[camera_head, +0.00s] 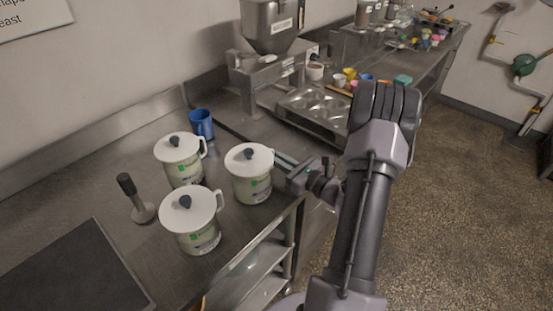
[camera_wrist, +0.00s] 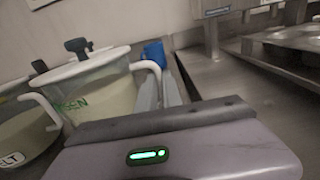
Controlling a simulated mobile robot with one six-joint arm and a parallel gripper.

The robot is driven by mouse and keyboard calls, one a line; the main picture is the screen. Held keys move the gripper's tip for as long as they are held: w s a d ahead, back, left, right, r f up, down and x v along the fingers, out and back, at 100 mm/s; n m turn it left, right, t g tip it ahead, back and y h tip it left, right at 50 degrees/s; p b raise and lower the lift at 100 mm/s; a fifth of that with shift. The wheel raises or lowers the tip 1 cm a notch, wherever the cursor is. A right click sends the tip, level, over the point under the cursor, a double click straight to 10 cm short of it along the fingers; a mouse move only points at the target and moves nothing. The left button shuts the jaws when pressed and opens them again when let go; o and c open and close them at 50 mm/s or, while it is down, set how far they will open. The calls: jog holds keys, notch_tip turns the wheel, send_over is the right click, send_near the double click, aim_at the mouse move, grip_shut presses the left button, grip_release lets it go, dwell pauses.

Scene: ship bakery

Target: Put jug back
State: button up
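Three cream jugs with white lids and dark knobs stand upright on the steel counter: a back left jug (camera_head: 184,170), a right jug (camera_head: 250,186) and a front jug (camera_head: 199,238). My gripper (camera_head: 291,172) is low at the counter's edge, just right of the right jug. In the wrist view, a jug (camera_wrist: 103,98) with green lettering and its white handle stands close ahead, left of centre. Part of another jug (camera_wrist: 22,138) shows at the left edge.
A blue cup (camera_head: 202,124) stands behind the jugs. A hopper machine (camera_head: 273,75) and muffin tin (camera_head: 313,110) are at the back. Open floor (camera_head: 470,180) lies right.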

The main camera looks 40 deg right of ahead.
jog(key=o, duration=0.4)
jog(key=shift+s+r+p, duration=0.2)
jog(key=shift+p, duration=0.1)
jog(key=s, duration=0.4)
jog(key=s+p, duration=0.1)
jog(key=s, duration=0.2)
jog(key=s+d, duration=0.1)
jog(key=s, duration=0.3)
jog(key=shift+s+p, duration=0.35)
